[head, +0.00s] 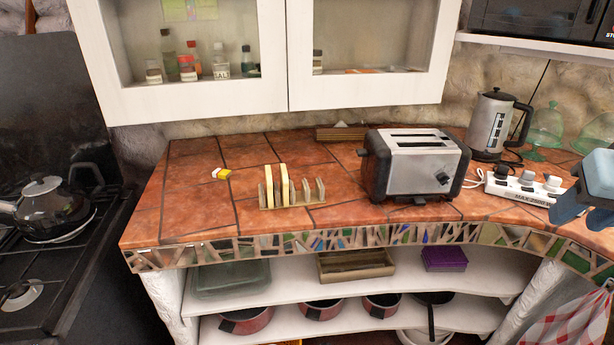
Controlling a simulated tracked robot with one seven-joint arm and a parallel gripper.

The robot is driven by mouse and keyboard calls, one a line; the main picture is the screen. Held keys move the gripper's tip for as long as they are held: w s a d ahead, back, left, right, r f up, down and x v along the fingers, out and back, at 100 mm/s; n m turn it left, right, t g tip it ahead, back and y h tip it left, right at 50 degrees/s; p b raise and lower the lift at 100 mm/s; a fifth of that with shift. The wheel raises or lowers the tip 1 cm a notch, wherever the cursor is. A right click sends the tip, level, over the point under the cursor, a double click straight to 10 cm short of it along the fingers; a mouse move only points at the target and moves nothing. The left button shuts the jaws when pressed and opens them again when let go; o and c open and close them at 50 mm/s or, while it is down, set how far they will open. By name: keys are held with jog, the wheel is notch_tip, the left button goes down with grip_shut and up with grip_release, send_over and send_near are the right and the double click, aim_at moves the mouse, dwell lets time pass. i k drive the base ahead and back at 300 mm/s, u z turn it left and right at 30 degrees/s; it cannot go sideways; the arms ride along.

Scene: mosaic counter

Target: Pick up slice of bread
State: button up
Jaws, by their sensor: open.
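Two slices of bread stand upright in a wooden toast rack (292,203) on the tiled counter. The left slice (269,187) and the right slice (285,188) show pale, thin edges. The rack's right slots look empty. My gripper (582,202) is at the right edge of the head view, partly cut off by the frame. It is open and empty, far to the right of the rack and touching no bread.
A silver and black toaster (416,163) stands right of the rack. A kettle (495,125) and a power strip (523,186) are farther right. A small yellow and white item (222,174) lies left. Cupboards (205,105) hang above. Counter left of the rack is mostly clear.

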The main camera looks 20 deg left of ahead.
aim_at(269, 178)
jog(key=k, duration=1.1)
jog(key=u, duration=1.2)
jog(key=i, duration=1)
jog(key=z, duration=1.05)
